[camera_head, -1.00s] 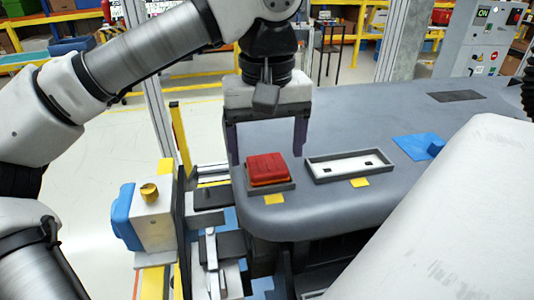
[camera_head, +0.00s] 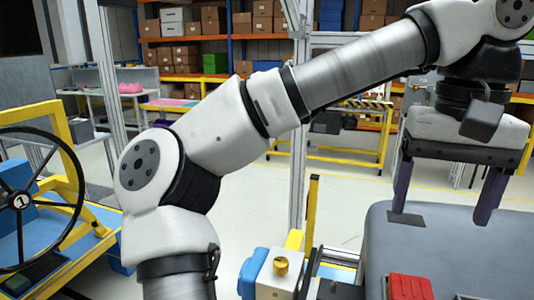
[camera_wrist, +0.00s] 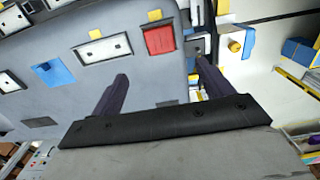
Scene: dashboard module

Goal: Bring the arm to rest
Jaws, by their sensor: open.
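My gripper (camera_head: 440,215) is at the right of the head view, raised above the grey dashboard (camera_head: 390,245). Its two dark fingers are spread wide with nothing between them. In the wrist view my gripper (camera_wrist: 160,85) is also open and empty, with the dashboard (camera_wrist: 75,95) beyond it. My arm is bent at the elbow and reaches across the head view to the right. A red block (camera_head: 410,287) sits on the dashboard below the gripper, apart from it. The red block also shows in the wrist view (camera_wrist: 159,40).
A steering wheel (camera_head: 22,200) on a yellow and blue frame stands at left. A yellow knob (camera_head: 281,265) tops a white and blue fixture beside the dashboard. In the wrist view, a white framed tray (camera_wrist: 103,48) and a blue piece (camera_wrist: 52,73) lie on the dashboard. Shelves stand behind.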

